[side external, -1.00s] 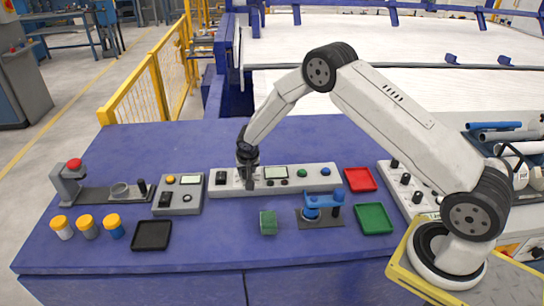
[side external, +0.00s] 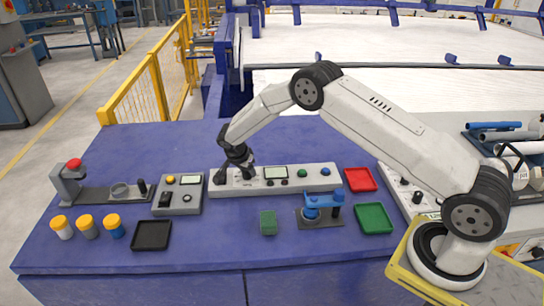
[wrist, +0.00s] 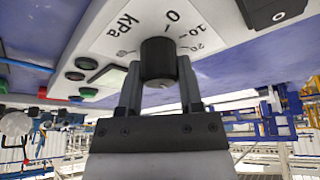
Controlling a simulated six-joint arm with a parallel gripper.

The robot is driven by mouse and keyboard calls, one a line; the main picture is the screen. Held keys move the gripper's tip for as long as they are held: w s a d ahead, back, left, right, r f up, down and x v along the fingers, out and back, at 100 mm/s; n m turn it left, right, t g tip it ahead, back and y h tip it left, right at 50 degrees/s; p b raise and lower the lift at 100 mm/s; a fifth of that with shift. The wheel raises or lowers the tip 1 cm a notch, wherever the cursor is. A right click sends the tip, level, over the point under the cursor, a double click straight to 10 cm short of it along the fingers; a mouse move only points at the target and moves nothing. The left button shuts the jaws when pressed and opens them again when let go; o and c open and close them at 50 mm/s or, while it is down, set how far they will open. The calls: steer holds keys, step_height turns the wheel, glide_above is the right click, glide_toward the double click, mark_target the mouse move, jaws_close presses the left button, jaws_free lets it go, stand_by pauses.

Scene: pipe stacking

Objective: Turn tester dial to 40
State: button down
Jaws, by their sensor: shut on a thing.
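The tester is the long light-grey panel (side external: 318,184) on the blue table, with a small display (side external: 275,172). Its black dial (wrist: 158,58) shows in the wrist view, standing on a white scale plate (wrist: 118,42) marked KPa, with 0, 10 and 20 readable. The rest of the scale is hidden, and I cannot read a pointer on the dial. My gripper (wrist: 160,82) is shut on the dial, one finger on each side. In the side view my gripper (side external: 234,172) is tilted over the left part of the panel and hides the dial.
A black switch (wrist: 268,10) sits close to the dial. A grey box (side external: 175,195) stands left of the panel. A green block (side external: 268,222), a blue fixture (side external: 322,203), red (side external: 360,180) and green trays (side external: 374,218) lie nearby. A black tray (side external: 151,235) is at front left.

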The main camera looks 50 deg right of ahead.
mark_target(239, 181)
steer(key=m, duration=0.2)
steer(key=m+g, duration=0.1)
steer(key=m, duration=0.1)
steer(key=shift+a+f+g, duration=0.1)
steer(key=shift+g, duration=0.2)
stand_by(0.3)
steer(key=shift+c, duration=1.3)
jaws_free()
steer(key=shift+r, duration=0.2)
steer(key=v, duration=0.7)
steer(key=shift+r, duration=0.2)
steer(key=shift+a+r, duration=0.1)
steer(key=shift+a, duration=0.05)
